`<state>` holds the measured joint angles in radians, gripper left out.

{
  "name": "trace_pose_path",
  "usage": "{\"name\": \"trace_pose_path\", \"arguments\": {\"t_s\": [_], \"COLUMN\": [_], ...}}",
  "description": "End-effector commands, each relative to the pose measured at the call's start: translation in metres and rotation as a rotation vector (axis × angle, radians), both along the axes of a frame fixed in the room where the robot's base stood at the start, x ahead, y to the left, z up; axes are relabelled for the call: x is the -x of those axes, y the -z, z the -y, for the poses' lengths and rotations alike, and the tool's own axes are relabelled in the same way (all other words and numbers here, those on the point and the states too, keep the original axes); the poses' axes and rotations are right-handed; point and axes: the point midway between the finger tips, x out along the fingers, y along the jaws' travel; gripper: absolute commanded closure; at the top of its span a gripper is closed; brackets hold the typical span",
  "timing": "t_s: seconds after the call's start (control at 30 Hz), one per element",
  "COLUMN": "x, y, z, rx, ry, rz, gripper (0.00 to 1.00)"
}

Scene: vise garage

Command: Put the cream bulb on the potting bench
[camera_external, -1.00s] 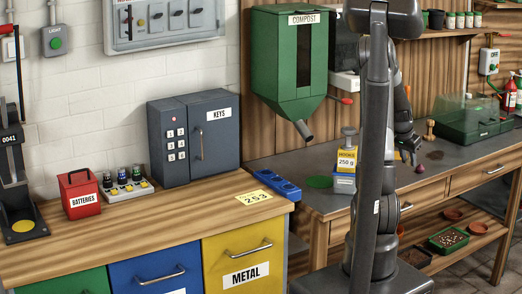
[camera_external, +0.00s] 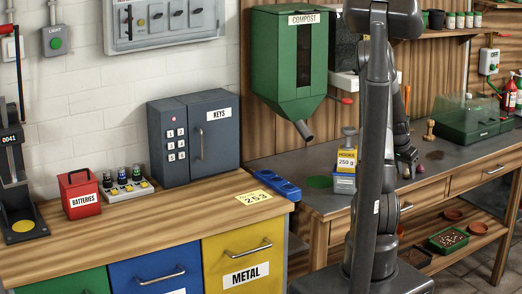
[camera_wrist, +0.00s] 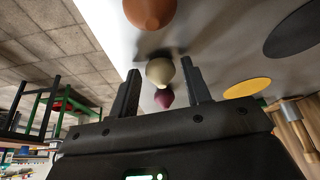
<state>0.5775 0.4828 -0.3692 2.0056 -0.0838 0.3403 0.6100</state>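The cream bulb (camera_wrist: 159,72) shows in the wrist view between and slightly beyond my gripper's fingertips (camera_wrist: 158,78). A gap shows on both sides of it, so the fingers look open and not touching it. A purple bulb (camera_wrist: 164,98) shows just below it in that view, between the fingers. I cannot make out the cream bulb there; my arm covers part of that area.
A brown, rounded object (camera_wrist: 150,10) lies beyond the cream bulb. A yellow disc (camera_wrist: 247,88) and a black disc (camera_wrist: 295,32) lie to the right. On the bench stand a yellow-and-blue hooks box (camera_external: 345,168) and a green clear-lidded case (camera_external: 470,120).

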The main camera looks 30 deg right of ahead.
Motion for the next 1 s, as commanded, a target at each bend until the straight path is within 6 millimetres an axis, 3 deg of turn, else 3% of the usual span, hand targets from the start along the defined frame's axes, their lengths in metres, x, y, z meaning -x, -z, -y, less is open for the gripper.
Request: {"name": "trace_pose_path", "arguments": {"t_s": [0.1, 0.47, 1.0], "x": [0.0, 0.0, 0.005], "y": [0.0, -0.009, -0.098], "z": [0.0, -0.003, -0.039], "rx": [0.0, 0.001, 0.002], "ry": [0.0, -0.002, -0.003], "rz": [0.0, -0.001, 0.002], "gripper": [0.48, 0.48, 0.48]}}
